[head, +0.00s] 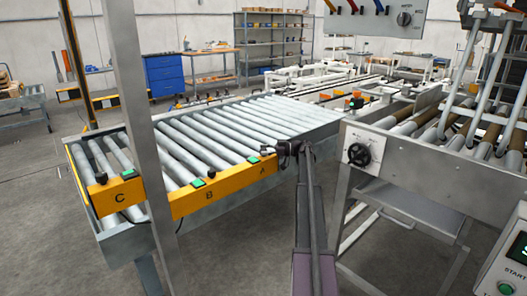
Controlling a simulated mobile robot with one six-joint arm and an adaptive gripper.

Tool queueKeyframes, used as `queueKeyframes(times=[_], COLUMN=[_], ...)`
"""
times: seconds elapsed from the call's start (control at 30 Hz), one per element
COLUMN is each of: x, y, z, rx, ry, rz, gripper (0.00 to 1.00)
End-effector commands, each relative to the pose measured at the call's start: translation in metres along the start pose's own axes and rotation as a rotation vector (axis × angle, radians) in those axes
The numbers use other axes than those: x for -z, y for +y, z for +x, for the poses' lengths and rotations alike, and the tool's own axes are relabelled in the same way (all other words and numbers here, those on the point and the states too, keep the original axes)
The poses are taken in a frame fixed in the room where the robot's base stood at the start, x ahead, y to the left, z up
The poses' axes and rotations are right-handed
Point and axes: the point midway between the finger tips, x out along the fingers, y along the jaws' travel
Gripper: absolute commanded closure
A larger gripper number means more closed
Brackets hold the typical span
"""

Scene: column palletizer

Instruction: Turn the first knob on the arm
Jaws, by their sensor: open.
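A black knob (358,154) sits on a white dial plate on the grey frame at the right. A yellow rail (228,190), lettered B and A, runs along the front of the roller conveyor; a shorter yellow piece (125,195) is lettered C. A small black knob (101,178) stands on top of the C piece, beside a green button. A dark knob-like part (267,150) shows near A. My gripper (287,150) is open, at the right end of the rail near A and left of the dial knob. Its fingers are small and hard to make out, and I cannot tell whether they touch anything.
A grey post (147,130) stands in front of the conveyor at the left. A grey control panel (375,15) with another knob hangs at the top. A start-button box (505,260) is at the lower right.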

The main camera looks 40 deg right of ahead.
Motion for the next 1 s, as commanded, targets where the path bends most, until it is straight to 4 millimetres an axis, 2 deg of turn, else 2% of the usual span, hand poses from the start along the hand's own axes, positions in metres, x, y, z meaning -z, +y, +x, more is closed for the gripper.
queueKeyframes(times=[0.27,0.7,1.0], x=[0.0,0.0,0.0], y=[0.001,0.001,0.0], z=[-0.012,-0.063,-0.075], rx=[-0.002,-0.001,0.0], ry=[0.0,0.0,0.0], rz=[0.0,0.0,0.0], gripper=[0.19,0.19,0.19])
